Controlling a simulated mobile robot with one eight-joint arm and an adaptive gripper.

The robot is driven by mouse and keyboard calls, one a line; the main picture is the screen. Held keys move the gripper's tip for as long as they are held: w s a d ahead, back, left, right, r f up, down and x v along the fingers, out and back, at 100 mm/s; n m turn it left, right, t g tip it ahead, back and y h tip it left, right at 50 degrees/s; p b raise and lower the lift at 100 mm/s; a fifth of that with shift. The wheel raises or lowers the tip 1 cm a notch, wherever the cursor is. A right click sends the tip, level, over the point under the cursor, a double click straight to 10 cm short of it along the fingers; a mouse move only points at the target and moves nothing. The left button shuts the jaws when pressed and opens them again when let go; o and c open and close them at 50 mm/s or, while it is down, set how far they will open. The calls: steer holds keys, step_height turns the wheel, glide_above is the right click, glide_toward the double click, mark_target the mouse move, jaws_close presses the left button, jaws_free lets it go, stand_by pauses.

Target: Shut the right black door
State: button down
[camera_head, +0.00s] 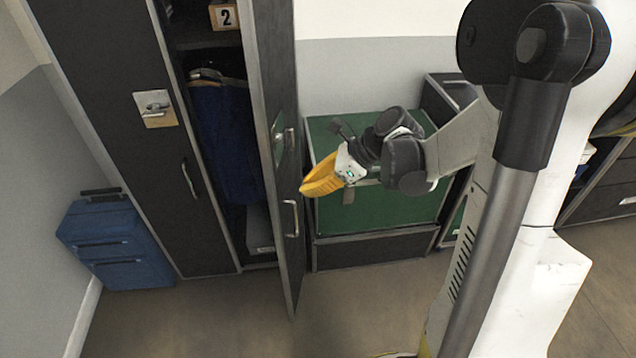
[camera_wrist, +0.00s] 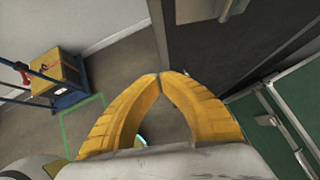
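The right black door (camera_head: 270,75) of the wardrobe stands open, swung out toward the camera. Its outer face has a bar handle (camera_head: 292,218) and a plate with a latch (camera_head: 279,140). My gripper (camera_head: 305,191) is to the right of this door, beside its outer face and a little above the bar handle. I cannot tell if it touches the door. In the wrist view, the yellow fingers of my gripper (camera_wrist: 160,76) meet at the tips with nothing seen between them. A dark panel, likely the door (camera_wrist: 235,45), lies just beyond the fingertips.
The left black door (camera_head: 115,75) is shut. Dark blue clothing (camera_head: 225,140) hangs inside the open compartment. A blue suitcase (camera_head: 116,240) stands at the left wall. A green-topped case (camera_head: 400,215) is behind my arm. The floor (camera_head: 350,310) before the door is clear.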

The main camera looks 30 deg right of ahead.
steer(key=w+a+f+b, duration=0.2)
steer(key=w+a, duration=0.1)
steer(key=a, duration=0.2)
steer(key=shift+w+a+f, duration=0.15)
steer(key=shift+w+f, duration=0.05)
steer(key=shift+w, duration=0.15)
